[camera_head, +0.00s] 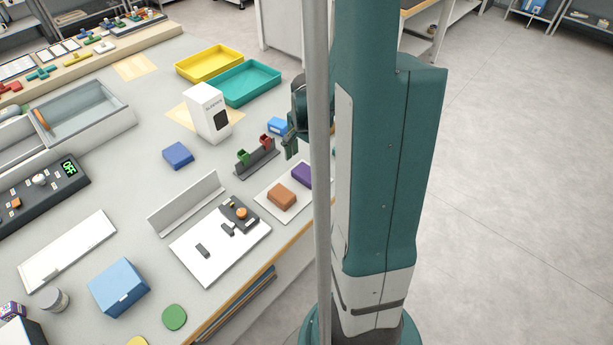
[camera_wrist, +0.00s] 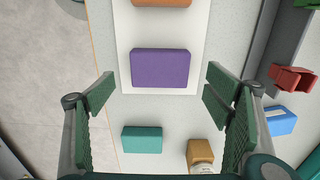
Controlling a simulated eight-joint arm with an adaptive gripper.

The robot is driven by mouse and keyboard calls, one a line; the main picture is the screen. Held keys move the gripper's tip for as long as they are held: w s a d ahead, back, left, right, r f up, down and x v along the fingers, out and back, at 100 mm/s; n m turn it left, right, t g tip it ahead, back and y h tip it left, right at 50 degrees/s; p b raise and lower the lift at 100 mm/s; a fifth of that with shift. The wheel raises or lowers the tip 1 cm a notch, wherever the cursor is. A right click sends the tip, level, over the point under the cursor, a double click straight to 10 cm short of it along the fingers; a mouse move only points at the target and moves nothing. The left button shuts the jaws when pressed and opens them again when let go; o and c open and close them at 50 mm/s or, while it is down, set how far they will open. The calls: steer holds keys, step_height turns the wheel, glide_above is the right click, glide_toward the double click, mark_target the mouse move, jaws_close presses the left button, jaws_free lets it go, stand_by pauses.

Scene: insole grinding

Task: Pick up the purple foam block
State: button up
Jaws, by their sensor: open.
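The purple foam block (camera_wrist: 160,68) lies flat on a white board (camera_wrist: 123,60) in the wrist view, near the board's lower end. In the head view the purple block (camera_head: 302,173) is partly hidden behind my arm and a grey pole. My gripper (camera_wrist: 159,90) is open and empty. Its green finger pads stand to the left and right of the block, apart from it. The block lies between them and slightly ahead. In the head view one green finger of my gripper (camera_head: 290,146) shows above the table; the rest is hidden.
An orange-brown block (camera_head: 282,197) lies beside the purple one on the same board. A teal block (camera_wrist: 142,139) and a tan block (camera_wrist: 200,153) lie nearby. A dark rack with green and red clips (camera_head: 257,158) stands beside the board. The table edge (camera_wrist: 97,70) is close by.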

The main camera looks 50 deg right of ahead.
mark_target(306, 172)
steer(key=shift+f, duration=0.25)
steer(key=shift+f+b, duration=0.55)
steer(key=shift+f, duration=2.05)
steer(key=c, duration=1)
